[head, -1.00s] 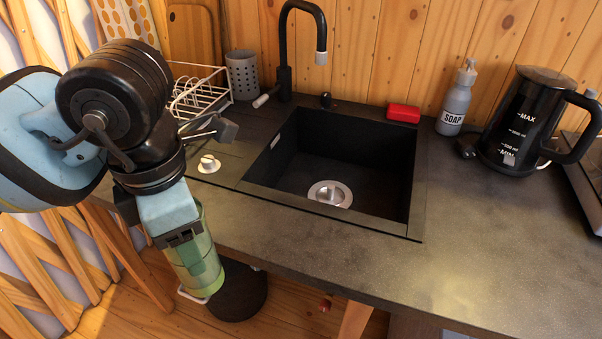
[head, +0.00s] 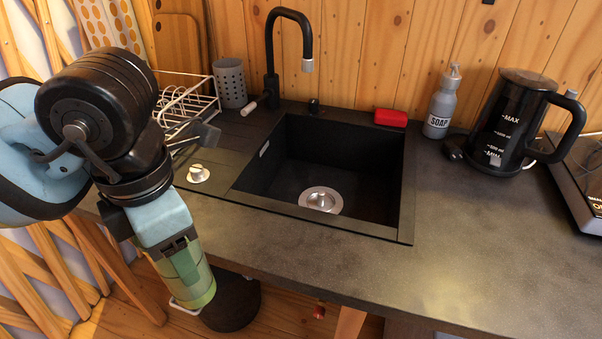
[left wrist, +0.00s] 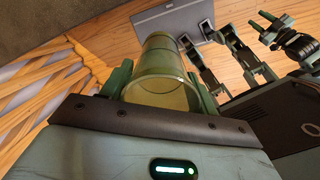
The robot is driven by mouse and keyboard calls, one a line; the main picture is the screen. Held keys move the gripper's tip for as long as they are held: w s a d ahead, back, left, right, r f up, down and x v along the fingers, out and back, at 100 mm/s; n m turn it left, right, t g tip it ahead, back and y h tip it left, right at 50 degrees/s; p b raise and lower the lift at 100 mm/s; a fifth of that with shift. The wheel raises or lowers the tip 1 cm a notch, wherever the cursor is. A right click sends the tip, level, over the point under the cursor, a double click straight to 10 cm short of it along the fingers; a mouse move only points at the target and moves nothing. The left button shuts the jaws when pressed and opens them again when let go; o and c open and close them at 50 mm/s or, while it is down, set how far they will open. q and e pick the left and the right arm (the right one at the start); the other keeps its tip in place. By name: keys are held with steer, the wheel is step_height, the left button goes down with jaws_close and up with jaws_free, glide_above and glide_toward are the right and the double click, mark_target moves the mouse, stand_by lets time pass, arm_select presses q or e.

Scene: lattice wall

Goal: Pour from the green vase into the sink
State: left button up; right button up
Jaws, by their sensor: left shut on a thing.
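The green vase (head: 187,277) is a translucent green cylinder in the lower left of the head view, in front of the counter's front edge. My left gripper (head: 180,248) is shut on it and partly hides it. In the left wrist view the vase (left wrist: 161,72) stands between the two fingers of the gripper (left wrist: 160,88), and its round rim faces the camera. What it contains cannot be told. The black sink (head: 340,215) is set in the counter to the right of the gripper, with a round metal drain (head: 320,200). My right gripper is not in the head view.
A black faucet (head: 273,60) rises behind the sink. A white dish rack (head: 190,100) and grey cup (head: 230,83) stand back left. A red sponge (head: 391,117), soap bottle (head: 441,105) and black kettle (head: 510,120) stand right. The counter's front right (head: 470,250) is clear.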

arm_select(q)
steer(key=m, duration=0.2)
steer(key=a+f+m, duration=0.1)
steer(key=m, duration=0.1)
steer(key=w+f+m, duration=0.1)
steer(key=m, duration=0.1)
steer(key=shift+w+a+f+m, duration=0.1)
steer(key=shift+a+f+m, duration=0.1)
steer(key=shift+a+m, duration=0.2)
steer(key=w+a+f+m, duration=0.2)
steer(key=a+f+m, duration=0.3)
steer(key=m, duration=1.3)
steer(key=shift+a+f+m, duration=0.15)
steer(key=shift+f+m, duration=0.25)
steer(key=shift+f, duration=0.3)
